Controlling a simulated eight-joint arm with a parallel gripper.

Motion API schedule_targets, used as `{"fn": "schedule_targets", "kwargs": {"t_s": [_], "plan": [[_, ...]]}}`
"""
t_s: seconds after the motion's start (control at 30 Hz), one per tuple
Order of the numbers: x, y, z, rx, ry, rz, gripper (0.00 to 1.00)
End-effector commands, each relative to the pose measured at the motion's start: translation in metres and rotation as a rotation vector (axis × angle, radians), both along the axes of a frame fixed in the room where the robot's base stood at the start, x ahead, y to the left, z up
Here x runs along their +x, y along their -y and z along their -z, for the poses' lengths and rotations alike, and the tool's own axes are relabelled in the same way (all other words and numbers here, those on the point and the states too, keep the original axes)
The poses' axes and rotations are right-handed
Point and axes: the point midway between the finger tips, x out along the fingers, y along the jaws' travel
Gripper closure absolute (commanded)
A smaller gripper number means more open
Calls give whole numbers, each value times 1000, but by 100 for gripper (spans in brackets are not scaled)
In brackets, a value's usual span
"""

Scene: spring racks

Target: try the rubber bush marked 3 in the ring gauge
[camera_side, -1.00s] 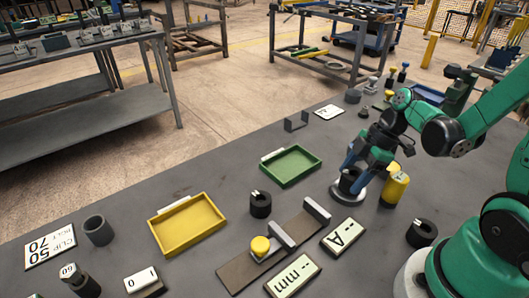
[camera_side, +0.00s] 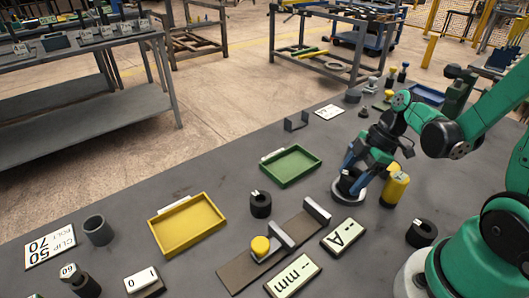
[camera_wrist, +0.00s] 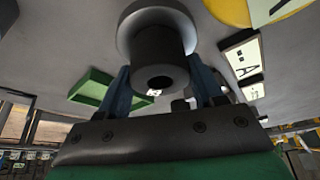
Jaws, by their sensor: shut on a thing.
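My gripper (camera_side: 350,178) is shut on a dark rubber bush (camera_wrist: 158,60), held upright between the two blue fingers. A small white tag shows on the bush, but I cannot read its number. The pale round ring gauge (camera_side: 338,197) stands on the bench right under the fingers. In the wrist view the ring gauge (camera_wrist: 124,38) shows beyond the bush, in line with it. The bush's lower end is at the gauge's opening; I cannot tell how deep it sits. The fingers partly hide the bush in the side view.
A yellow cylinder (camera_side: 395,189) stands close right of the gauge. Two other black bushes stand on the bench, one left (camera_side: 260,205) and one right (camera_side: 421,234). A green tray (camera_side: 272,177) and a yellow tray (camera_side: 217,243) lie left. Lettered plates lie in front.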

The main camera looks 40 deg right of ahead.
Motion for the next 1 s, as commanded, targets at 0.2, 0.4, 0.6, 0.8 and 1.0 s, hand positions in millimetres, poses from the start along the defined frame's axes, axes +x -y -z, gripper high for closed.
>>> {"fn": "schedule_targets", "kwargs": {"t_s": [0.2,0.4,0.6,0.8,1.0], "plan": [[0,0,0,0,0,0,93],[0,0,0,0,0,0,93],[0,0,1,0,0,0,93],[0,0,3,0,0,0,93],[0,0,4,0,0,0,6]]}}
